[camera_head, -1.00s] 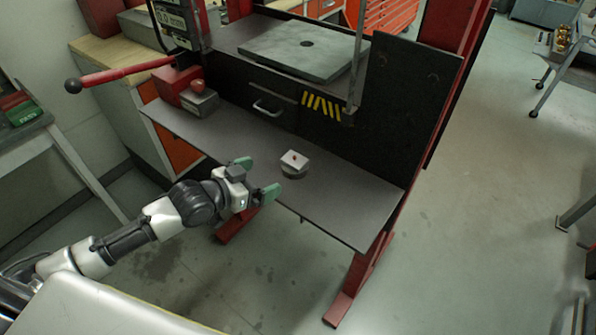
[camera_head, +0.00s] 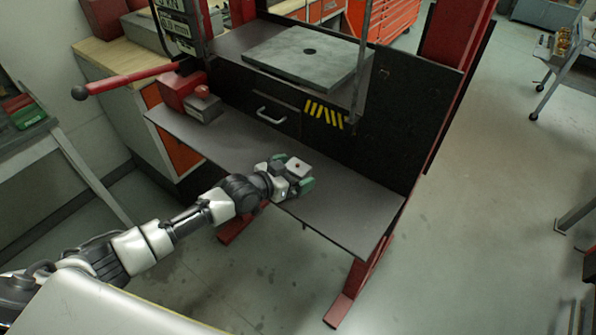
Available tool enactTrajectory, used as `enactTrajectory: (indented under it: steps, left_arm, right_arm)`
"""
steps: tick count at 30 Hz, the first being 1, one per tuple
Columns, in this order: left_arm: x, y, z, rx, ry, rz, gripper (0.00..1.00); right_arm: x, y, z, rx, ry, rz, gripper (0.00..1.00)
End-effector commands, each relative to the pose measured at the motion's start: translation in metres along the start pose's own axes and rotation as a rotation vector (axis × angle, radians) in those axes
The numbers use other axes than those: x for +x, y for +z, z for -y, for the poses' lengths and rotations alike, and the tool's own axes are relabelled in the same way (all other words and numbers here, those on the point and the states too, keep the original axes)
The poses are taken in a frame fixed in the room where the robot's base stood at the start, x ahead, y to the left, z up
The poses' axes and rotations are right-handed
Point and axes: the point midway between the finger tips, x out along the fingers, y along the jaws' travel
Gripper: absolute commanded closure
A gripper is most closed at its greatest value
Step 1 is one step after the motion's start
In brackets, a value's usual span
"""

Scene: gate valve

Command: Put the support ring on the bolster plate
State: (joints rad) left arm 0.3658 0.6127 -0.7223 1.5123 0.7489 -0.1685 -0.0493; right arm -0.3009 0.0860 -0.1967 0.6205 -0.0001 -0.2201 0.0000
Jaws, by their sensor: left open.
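The bolster plate looks to be the thick grey slab (camera_head: 285,60) with a small dark hole, lying flat on the upper level of the red-framed press. A small piece with a pale square top (camera_head: 299,167) and a dark spot stands on the lower shelf; I cannot tell whether it is or includes the support ring. My left gripper (camera_head: 292,172) is at this piece, its green fingers open on either side of it. The fingers and wrist hide its lower part, and contact is unclear. My right gripper is not in view.
The grey lower shelf (camera_head: 345,205) is clear to the right of the piece. A red and grey box (camera_head: 203,106) stands at its left end. A red lever (camera_head: 125,80) juts out on the left. A thin upright rod (camera_head: 361,60) stands before the slab's right side.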

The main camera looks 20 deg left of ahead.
Motion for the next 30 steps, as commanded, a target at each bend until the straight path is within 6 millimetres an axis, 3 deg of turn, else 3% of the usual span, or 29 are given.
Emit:
enactTrajectory:
  steps: [5, 23, 30]
  left_arm:
    - [0.000, 0.000, 0.000, 0.000, 0.000, 0.000, 0.02]
    - [0.000, -0.002, 0.000, 0.001, 0.000, -0.005, 0.93]
    - [-0.001, -0.003, 0.000, 0.001, 0.000, -0.006, 0.94]
  right_arm:
    - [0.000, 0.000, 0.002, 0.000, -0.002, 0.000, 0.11]
    - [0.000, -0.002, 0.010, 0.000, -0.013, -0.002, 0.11]
    - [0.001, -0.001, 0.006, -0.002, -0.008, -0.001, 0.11]
